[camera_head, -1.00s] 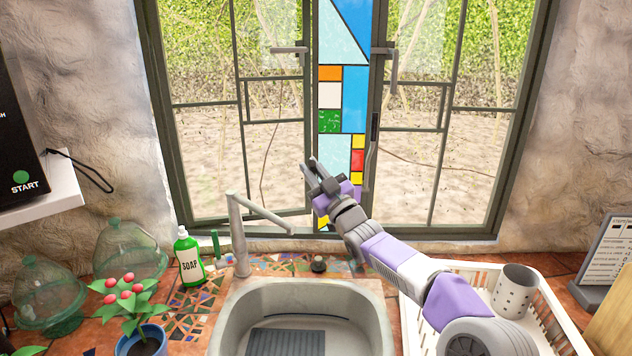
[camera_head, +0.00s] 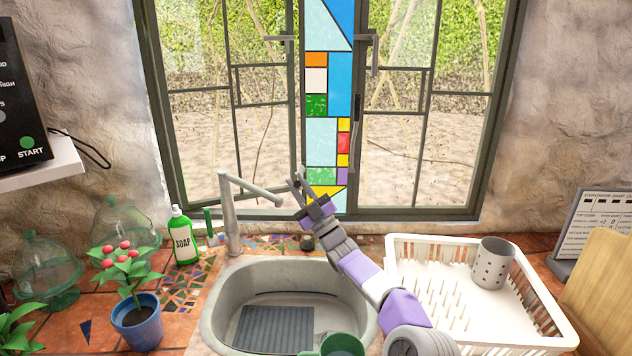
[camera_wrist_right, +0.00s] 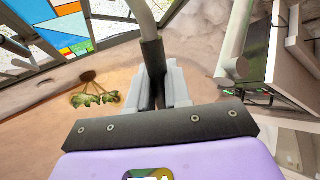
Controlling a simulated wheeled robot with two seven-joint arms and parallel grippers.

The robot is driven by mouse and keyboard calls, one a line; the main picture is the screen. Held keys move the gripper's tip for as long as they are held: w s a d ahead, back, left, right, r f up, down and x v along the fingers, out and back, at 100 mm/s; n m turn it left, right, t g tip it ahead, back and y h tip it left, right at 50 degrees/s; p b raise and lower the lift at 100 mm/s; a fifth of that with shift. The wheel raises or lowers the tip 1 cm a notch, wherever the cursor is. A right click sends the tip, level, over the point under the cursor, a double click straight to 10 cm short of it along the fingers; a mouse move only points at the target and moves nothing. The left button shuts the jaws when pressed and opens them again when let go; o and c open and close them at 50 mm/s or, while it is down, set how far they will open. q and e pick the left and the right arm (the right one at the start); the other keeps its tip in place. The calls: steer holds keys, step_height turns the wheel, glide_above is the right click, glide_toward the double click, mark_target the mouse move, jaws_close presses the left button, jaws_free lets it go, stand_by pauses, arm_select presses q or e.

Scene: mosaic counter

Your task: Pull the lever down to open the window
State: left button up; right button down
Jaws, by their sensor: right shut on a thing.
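The window (camera_head: 300,150) has dark-framed left and right panes beside a stained-glass strip (camera_head: 328,90). It stands behind the sink. In the head view the left pane has a sideways grey handle (camera_head: 280,38) and the right pane a hanging one (camera_head: 375,55). My right gripper (camera_head: 299,183) is low before the window, near the faucet spout. In the right wrist view its fingers (camera_wrist_right: 152,92) are shut on a grey bar with a dark sleeve, which looks like the lever (camera_wrist_right: 151,55). In the head view the gripper mostly hides it. My left gripper is out of view.
The faucet (camera_head: 230,215) stands just left of my right gripper, over the sink (camera_head: 215,310). A green soap bottle (camera_head: 183,240) and potted plant (camera_head: 137,325) are on the left. A white dish rack (camera_head: 400,262) is on the right. A green cup (camera_head: 342,345) shows at the bottom edge.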

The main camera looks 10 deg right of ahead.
steer(key=shift+f, duration=0.3)
steer(key=shift+n, duration=0.3)
steer(key=shift+f+y, duration=0.15)
steer(key=shift+y, duration=0.25)
steer(key=c, duration=1.5)
jaws_free()
steer(key=shift+h, duration=0.3)
steer(key=shift+o, duration=1.3)
steer(key=shift+s, duration=0.1)
steer(key=v, duration=0.7)
steer(key=shift+s+f+b, duration=0.2)
steer(key=shift+b, duration=0.15)
steer(key=shift+d, duration=0.15)
